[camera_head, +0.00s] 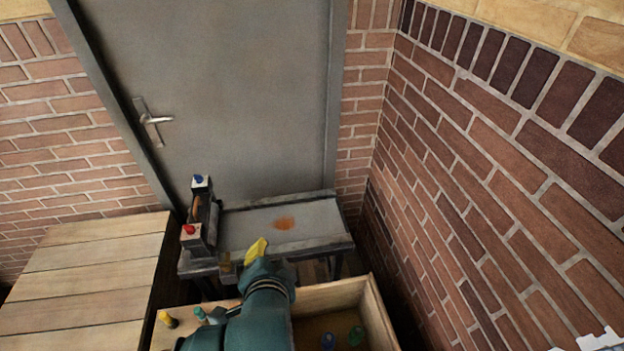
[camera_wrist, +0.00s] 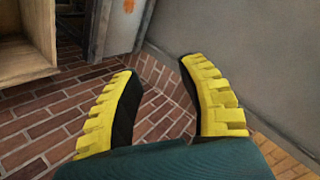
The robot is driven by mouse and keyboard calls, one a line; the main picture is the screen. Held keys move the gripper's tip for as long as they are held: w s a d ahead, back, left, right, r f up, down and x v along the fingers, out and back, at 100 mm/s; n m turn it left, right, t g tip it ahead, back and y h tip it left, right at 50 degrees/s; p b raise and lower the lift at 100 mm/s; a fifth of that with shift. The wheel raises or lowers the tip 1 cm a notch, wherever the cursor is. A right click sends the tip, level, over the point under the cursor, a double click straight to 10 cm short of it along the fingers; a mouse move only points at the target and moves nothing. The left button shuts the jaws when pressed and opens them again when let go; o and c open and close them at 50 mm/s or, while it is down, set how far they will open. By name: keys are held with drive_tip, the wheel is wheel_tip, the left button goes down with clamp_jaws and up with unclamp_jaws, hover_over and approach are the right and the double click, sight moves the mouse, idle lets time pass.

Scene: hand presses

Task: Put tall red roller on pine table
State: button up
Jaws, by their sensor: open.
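My gripper (camera_head: 241,254) is open, with yellow fingers, above the near edge of the grey press bed. I cannot make out a tall red roller for certain. The only clear red thing is a small red knob (camera_head: 188,229) on the near end of the press. The pine table (camera_head: 85,270) stands at the left in the head view, with a bare slatted top.
The hand press (camera_head: 315,218) has a blue knob (camera_head: 199,180) and an orange smear (camera_head: 285,223). A wooden crate (camera_head: 375,308), partly behind my arm, has yellow (camera_head: 168,320), teal (camera_head: 200,313), blue (camera_head: 328,340) and green (camera_head: 356,335) pieces. A brick wall (camera_head: 490,190) bounds the right.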

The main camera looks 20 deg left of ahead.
drive_tip(key=w+d+r+n+t+h, duration=0.2)
drive_tip(key=d+r+t, duration=0.5)
drive_tip(key=d+r, duration=0.75)
drive_tip(key=s+d+r+n+t+h, duration=0.1)
drive_tip(key=s+d+r+t, duration=0.1)
drive_tip(key=s+d+r, duration=0.2)
drive_tip(key=s+d+r+n+t+h, duration=0.2)
drive_tip(key=s+d+r+t, duration=0.1)
drive_tip(key=r, duration=0.7)
drive_tip(key=s+d, duration=0.1)
drive_tip(key=d, duration=0.1)
drive_tip(key=shift+d+r+h, duration=0.3)
drive_tip(key=shift+d, duration=0.1)
